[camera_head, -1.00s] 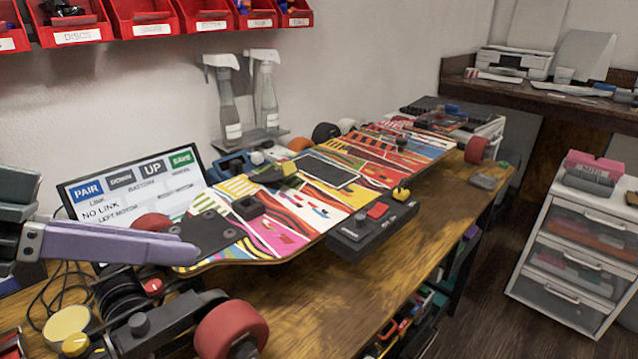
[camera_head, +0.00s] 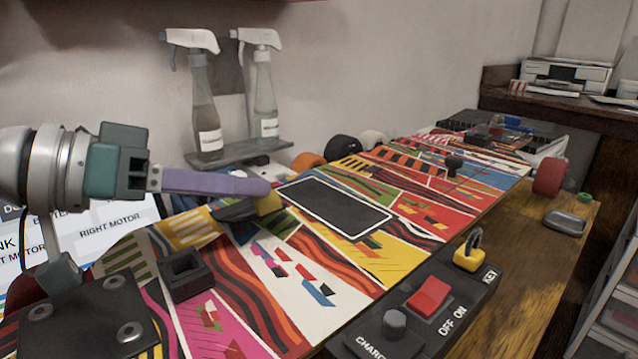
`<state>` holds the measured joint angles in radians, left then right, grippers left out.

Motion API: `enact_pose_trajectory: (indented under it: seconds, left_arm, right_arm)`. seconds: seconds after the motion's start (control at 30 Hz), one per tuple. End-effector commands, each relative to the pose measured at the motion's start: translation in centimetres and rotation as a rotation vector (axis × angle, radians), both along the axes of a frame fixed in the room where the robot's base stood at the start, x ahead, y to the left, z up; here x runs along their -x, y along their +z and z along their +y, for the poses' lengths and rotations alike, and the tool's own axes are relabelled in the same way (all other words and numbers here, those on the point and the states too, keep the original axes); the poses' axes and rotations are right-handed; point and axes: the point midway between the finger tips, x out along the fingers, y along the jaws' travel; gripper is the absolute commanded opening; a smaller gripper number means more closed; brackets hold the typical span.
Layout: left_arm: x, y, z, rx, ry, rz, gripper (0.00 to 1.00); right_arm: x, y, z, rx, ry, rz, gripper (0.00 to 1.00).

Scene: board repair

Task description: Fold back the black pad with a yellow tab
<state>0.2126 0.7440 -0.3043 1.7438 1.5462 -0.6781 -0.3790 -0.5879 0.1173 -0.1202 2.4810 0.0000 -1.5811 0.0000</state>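A black rectangular pad (camera_head: 335,205) with a pale border lies flat on the colourful board (camera_head: 300,275). At its left end is a yellow tab (camera_head: 269,203), beside a small dark piece (camera_head: 236,211). I cannot tell how the tab joins the pad. My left gripper (camera_head: 262,188) comes in from the left with its purple finger level. Its tip is right at the tab and seems to touch or nearly touch it. Only one finger outline shows, so its opening is hidden. My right gripper is not in view.
A black square block (camera_head: 186,273) stands on the board. Spray bottles (camera_head: 203,105) stand behind. Bare wooden table (camera_head: 540,255) shows at the right.

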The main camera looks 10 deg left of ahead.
Motion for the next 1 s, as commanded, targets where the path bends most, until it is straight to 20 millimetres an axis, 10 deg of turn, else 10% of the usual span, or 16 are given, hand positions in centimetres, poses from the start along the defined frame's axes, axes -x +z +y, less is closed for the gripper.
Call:
enact_pose_trajectory:
  seconds: [0.57, 1.0]
  left_arm:
    - [-2.2, -1.3, -2.5, -0.002, -0.001, 0.001, 0.39]
    - [-2.2, -1.3, -2.5, -0.002, -0.001, 0.001, 0.0]
  right_arm:
    - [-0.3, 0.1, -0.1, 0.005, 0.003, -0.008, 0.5]
    - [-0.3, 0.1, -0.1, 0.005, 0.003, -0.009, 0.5]
